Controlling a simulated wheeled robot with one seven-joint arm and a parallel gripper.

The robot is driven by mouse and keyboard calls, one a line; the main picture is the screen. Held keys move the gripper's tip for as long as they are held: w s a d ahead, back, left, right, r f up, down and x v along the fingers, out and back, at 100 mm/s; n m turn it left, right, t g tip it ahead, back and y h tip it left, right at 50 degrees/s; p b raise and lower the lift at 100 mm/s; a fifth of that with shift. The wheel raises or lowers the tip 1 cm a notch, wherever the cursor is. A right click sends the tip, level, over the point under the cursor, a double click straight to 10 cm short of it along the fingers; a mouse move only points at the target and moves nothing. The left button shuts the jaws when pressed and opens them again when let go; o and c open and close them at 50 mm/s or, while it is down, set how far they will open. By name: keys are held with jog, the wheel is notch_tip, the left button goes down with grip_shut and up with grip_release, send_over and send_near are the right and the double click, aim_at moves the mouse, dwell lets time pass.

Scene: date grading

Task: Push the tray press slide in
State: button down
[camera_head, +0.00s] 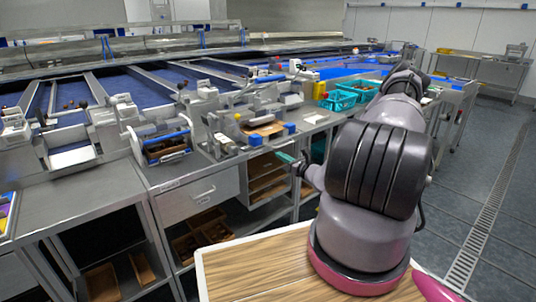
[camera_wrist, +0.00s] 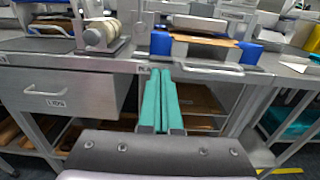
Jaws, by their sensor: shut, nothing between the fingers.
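What looks like the tray press (camera_head: 265,128) stands on the steel bench, with a brown sheet between blue blocks. In the wrist view its blue blocks (camera_wrist: 160,43) flank the brown sheet (camera_wrist: 210,41). A metal bar handle (camera_wrist: 208,68) sticks out at the front, over the bench edge; I take it for the slide. My gripper (camera_wrist: 159,71) has teal fingers lying side by side, shut and empty. The fingertips are just in front of the bench edge, left of the bar's middle. In the head view my gripper (camera_head: 284,157) is below and in front of the press. Contact cannot be told.
A drawer (camera_wrist: 65,92) is left of my gripper, under the bench. A roller device (camera_wrist: 98,35) stands left of the press. Open shelves (camera_head: 268,180) lie below. Teal baskets (camera_head: 338,101) sit farther right. A wooden top (camera_head: 255,265) is in the foreground.

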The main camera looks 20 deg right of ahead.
aim_at(258, 141)
jog(key=x, duration=1.2)
jog(key=shift+w, duration=0.2)
jog(key=x, duration=0.4)
jog(key=shift+w+a, duration=0.1)
jog(key=shift+w+r, duration=0.15)
jog(key=shift+r, duration=0.1)
